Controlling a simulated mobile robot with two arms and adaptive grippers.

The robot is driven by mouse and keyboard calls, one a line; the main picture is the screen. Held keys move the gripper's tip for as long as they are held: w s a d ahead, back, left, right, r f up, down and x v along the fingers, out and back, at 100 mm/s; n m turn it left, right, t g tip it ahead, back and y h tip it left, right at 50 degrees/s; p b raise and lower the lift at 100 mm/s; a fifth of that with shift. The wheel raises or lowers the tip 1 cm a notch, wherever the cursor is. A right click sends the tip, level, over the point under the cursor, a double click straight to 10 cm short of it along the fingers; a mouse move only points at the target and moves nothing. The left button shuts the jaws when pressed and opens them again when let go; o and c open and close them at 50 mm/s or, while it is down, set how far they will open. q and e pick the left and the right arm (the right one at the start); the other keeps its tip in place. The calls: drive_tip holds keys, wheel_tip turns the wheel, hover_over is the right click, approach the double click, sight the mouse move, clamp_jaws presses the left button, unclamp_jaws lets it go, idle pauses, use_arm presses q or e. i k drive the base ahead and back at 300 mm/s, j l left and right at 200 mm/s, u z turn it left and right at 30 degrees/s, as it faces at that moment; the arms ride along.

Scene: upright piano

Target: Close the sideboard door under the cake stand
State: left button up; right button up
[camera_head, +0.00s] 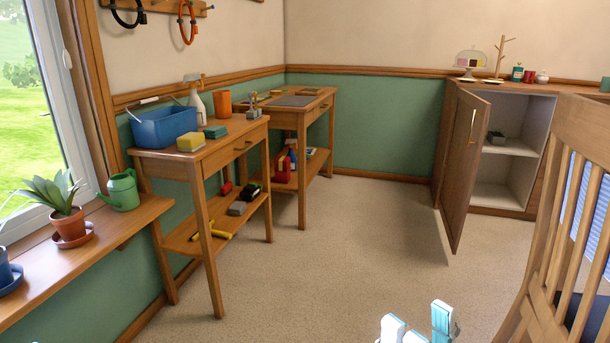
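The sideboard door (466,165) stands wide open, swung out into the room from the left side of the sideboard (540,88). The cake stand (469,61), with a clear dome and cakes inside, is on the sideboard top above this door. My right gripper (422,323) is at the bottom edge, partly cut off, well short of the door. Its fingertips are apart with nothing seen between them. My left gripper is out of view.
A wooden chair (568,215) stands at the right, in front of part of the sideboard. Two wooden work tables (190,160) and a window ledge (90,250) line the left. The carpet (340,240) between them and the door is clear.

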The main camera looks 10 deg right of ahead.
sight(471, 113)
drive_tip(key=i+l+z, duration=0.2)
drive_tip(key=i+z, duration=0.7)
drive_tip(key=i, duration=0.15)
drive_tip(key=i+j+z, duration=0.2)
drive_tip(key=i+z, duration=0.25)
drive_tip(key=i+j, duration=0.15)
drive_tip(key=i, duration=0.3)
drive_tip(key=i+j, duration=0.15)
drive_tip(key=i, duration=0.3)
drive_tip(key=i+j+u, duration=0.15)
drive_tip(key=i+j, duration=0.15)
drive_tip(key=i+j+u, duration=0.15)
drive_tip(key=i, duration=0.35)
drive_tip(key=j, duration=0.1)
